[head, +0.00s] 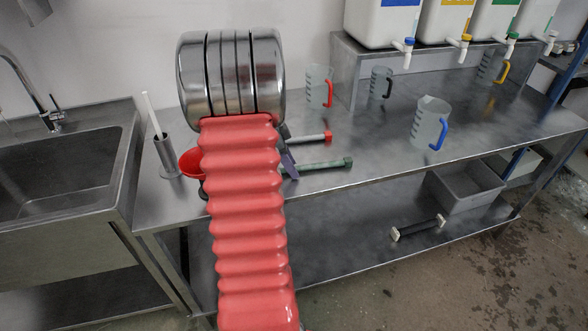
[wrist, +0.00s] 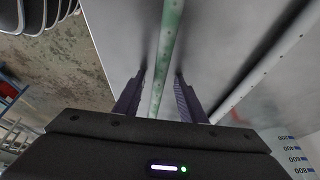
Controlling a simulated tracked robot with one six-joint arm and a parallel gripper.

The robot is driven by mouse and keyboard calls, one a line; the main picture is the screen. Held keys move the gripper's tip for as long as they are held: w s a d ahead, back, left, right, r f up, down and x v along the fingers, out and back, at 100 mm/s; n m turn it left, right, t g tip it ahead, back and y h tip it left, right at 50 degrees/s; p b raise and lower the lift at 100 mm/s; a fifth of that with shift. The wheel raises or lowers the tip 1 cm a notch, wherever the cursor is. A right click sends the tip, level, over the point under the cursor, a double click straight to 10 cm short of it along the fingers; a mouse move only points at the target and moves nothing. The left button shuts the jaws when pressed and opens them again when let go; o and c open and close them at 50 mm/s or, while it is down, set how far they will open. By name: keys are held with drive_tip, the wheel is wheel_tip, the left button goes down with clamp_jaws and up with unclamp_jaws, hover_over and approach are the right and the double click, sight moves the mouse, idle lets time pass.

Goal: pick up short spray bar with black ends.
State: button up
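No bar with clearly black ends shows. A pale green bar with a dark green end (head: 322,166) lies on the steel table; its left end is hidden behind my arm. Behind it lies a whitish bar with a red end (head: 308,139). A dark bar with whitish ends (head: 417,228) lies on the lower shelf. My gripper (wrist: 161,75) is open; the speckled green bar (wrist: 168,35) runs between its purple fingers with gaps on both sides. The whitish bar (wrist: 262,68) is to the right. In the head view, my arm hides most of my gripper (head: 287,157).
Measuring jugs with red (head: 318,87), black (head: 380,83), blue (head: 429,123) and yellow (head: 491,67) handles stand on the table. A red funnel (head: 191,162) is left of my arm. A grey bin (head: 467,188) sits on the lower shelf. The table's front middle is clear.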

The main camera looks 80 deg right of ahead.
drive_tip(key=shift+c, duration=0.5)
clamp_jaws()
